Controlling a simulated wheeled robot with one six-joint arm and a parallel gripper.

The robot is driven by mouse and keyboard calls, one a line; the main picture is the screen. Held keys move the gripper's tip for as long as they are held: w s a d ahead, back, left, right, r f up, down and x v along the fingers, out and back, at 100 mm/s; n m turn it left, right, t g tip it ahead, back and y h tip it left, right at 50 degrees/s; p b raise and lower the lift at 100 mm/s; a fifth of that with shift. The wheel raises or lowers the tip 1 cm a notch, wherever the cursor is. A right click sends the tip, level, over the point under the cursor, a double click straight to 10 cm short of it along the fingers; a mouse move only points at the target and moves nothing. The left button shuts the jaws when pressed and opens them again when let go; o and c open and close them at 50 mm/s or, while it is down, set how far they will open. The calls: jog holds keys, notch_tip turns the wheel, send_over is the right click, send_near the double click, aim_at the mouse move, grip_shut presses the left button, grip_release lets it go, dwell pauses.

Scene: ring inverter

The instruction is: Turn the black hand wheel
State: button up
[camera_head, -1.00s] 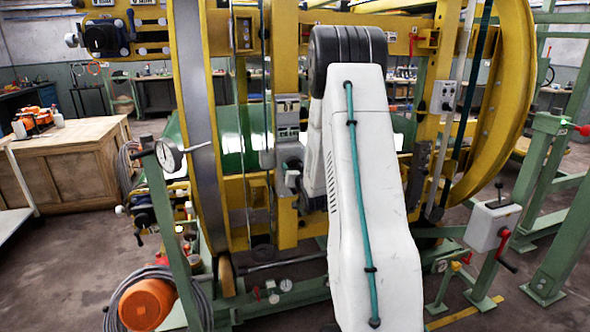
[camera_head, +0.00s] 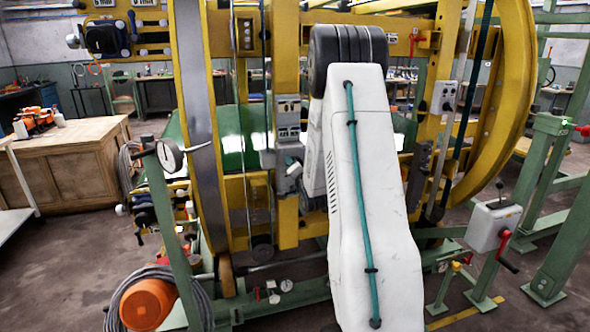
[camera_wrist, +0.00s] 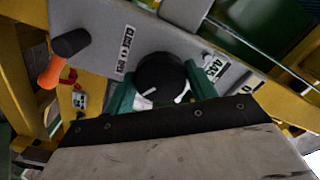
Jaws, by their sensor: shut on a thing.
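The black hand wheel (camera_wrist: 160,76) is a round dark knob with a white mark line, on a grey panel (camera_wrist: 98,22) in the wrist view. My gripper (camera_wrist: 163,88) has its two green fingers on either side of the knob and is shut on it. The knob's lower edge is close to the dark gripper body. In the head view I cannot make out the knob or the fingertips; my white arm covers the middle of the scene.
A black-and-orange handle (camera_wrist: 62,58) stands left of the knob. Yellow ring frames (camera_head: 505,100) surround the work area. A gauge on a green post (camera_head: 169,154), an orange motor (camera_head: 147,304) and a red-handled crank box (camera_head: 493,226) stand nearby. Floor at left is open.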

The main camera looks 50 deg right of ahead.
jog(key=shift+m, duration=0.9)
jog(key=o, duration=1)
jog(key=shift+s, duration=0.1)
jog(key=v, duration=0.7)
jog(key=shift+s+a, duration=0.2)
jog(key=shift+s, duration=0.05)
